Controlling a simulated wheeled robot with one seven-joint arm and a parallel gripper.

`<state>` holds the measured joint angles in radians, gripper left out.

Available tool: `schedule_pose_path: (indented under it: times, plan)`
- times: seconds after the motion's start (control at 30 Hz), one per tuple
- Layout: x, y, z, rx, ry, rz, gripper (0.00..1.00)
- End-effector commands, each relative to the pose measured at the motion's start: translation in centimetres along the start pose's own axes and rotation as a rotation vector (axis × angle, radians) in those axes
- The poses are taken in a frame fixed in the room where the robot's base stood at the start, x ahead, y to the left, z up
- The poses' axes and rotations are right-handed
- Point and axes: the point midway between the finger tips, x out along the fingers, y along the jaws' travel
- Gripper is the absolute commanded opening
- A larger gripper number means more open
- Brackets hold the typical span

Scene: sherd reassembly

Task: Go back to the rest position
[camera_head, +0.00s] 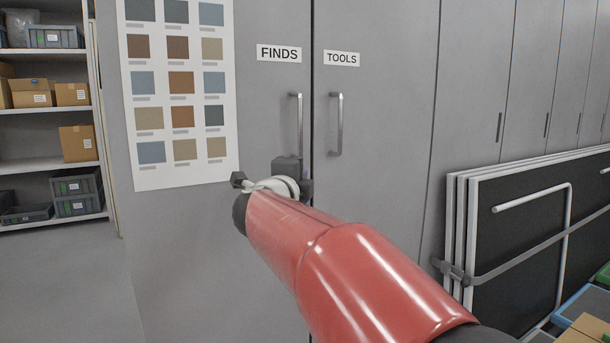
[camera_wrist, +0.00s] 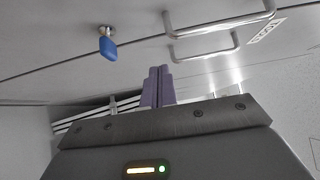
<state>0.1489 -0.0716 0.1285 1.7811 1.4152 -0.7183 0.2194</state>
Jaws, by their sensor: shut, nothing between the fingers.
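My gripper (camera_wrist: 158,86) is shut and empty, its two purple-grey fingers together in the wrist view. In the head view my red arm reaches toward the grey cabinet and hides most of the gripper, with a dark part of it showing below the handles. The left door (camera_head: 270,90) is labelled FINDS and the right door (camera_head: 380,110) is labelled TOOLS. Both look closed. Their upright bar handles, the left one (camera_head: 299,125) and the right one (camera_head: 336,124), stand side by side. Both handles also show in the wrist view (camera_wrist: 222,24), apart from the fingers.
A blue key tag (camera_wrist: 108,47) hangs at a lock in the wrist view. A colour chart (camera_head: 180,90) is on the cabinet at left. Shelves (camera_head: 50,165) with boxes stand far left. Strapped panels (camera_head: 520,230) lean at right, with boxes at lower right. Floor at lower left is clear.

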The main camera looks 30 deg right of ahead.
Motion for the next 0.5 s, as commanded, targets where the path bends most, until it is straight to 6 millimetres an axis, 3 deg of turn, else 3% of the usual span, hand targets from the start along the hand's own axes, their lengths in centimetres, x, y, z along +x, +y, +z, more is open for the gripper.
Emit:
schedule_pose_path:
  times: [0.2, 0.5]
  plan:
    - [-2.6, 0.0, 0.0, 0.0, 0.001, 0.0, 0.0]
    - [-3.7, -0.3, 0.6, -0.036, -0.048, -0.018, 0.0]
